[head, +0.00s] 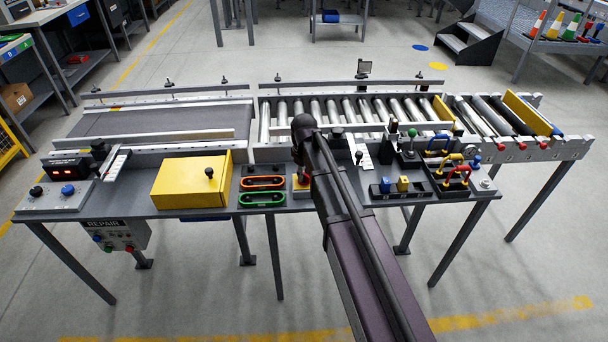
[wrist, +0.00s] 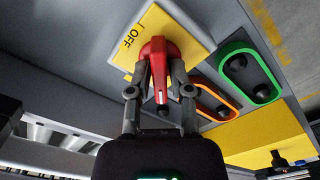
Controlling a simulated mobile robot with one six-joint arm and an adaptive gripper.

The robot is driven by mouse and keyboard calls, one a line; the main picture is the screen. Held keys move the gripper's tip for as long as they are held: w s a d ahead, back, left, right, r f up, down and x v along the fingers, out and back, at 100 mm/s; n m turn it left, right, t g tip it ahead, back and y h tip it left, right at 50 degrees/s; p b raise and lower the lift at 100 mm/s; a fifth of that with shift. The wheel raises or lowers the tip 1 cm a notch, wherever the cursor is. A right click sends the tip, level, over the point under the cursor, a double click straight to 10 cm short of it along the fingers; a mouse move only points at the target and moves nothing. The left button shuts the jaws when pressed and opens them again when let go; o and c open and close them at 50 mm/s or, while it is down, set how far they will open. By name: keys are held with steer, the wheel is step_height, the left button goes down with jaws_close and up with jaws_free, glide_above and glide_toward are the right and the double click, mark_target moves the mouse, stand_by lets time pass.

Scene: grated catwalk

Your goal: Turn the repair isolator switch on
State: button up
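A red rotary handle (wrist: 160,55) sits on a yellow plate (wrist: 185,22) in the wrist view. The plate reads OFF beside the handle. My gripper (wrist: 161,70) has one finger on each side of the handle, with the fingertips close against it, and looks shut on it. The handle's lower end points back between the fingers. In the head view only a small part of the yellow plate (head: 302,194) shows beside my arm, which hides most of the switch and my gripper.
Green (head: 262,199) and orange (head: 263,182) oval loops lie just left of the switch, with a yellow box (head: 190,181) beyond them. A black tray with padlocks (head: 452,182) is on the right. A box marked REPAIR (head: 116,235) hangs under the left end.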

jaws_close()
steer(key=shift+m, duration=1.5)
steer(key=m, duration=0.5)
steer(key=shift+m, duration=0.3)
steer(key=o, duration=0.6)
jaws_free()
